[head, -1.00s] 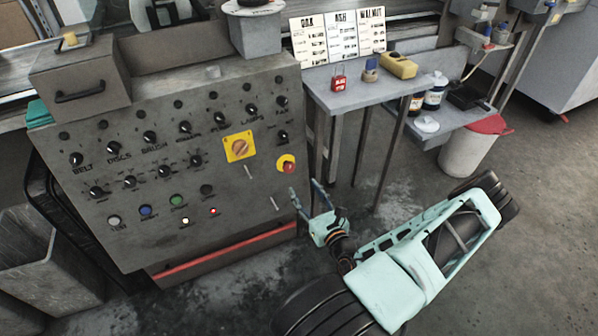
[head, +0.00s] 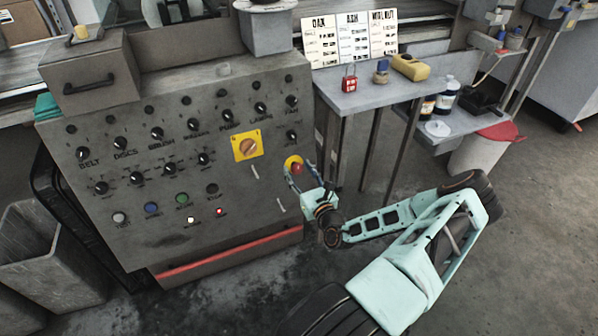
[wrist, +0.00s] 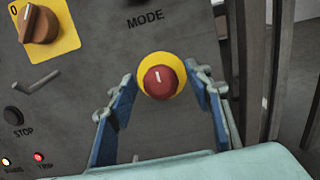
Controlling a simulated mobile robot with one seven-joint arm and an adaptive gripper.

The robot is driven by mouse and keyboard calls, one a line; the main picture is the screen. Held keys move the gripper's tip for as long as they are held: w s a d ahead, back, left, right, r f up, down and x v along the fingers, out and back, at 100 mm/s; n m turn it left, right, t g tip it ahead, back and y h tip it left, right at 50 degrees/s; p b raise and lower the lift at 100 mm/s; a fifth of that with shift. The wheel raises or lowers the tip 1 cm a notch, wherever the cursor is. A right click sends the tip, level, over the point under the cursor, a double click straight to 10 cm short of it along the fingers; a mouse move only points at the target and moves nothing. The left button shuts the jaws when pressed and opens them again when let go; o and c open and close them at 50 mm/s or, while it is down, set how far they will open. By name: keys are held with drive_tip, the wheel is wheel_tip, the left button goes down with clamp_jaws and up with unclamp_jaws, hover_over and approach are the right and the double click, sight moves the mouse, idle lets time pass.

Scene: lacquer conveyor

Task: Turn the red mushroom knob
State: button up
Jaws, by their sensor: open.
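The red mushroom knob (head: 297,168) sits on a round yellow plate at the right edge of the grey control panel (head: 120,220). My gripper (head: 304,178) is open in front of it, just below and right of the knob in the head view. In the wrist view the knob (wrist: 160,82) shows a short white mark on its face and lies centred ahead, between the two blue-padded fingers (wrist: 162,100). The fingers stand apart on either side, and I see no contact. Whether the fingertips reach past the knob's rim I cannot tell.
An orange rotary switch (head: 247,146) on a yellow square is up and left of the knob. Several black knobs and lit buttons cover the panel. A side table (head: 345,99) with a red padlock (head: 349,80) stands close on the right. A bin (head: 470,158) is farther right.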

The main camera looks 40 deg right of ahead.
drive_tip(key=shift+c, duration=0.5)
drive_tip(key=c, duration=1)
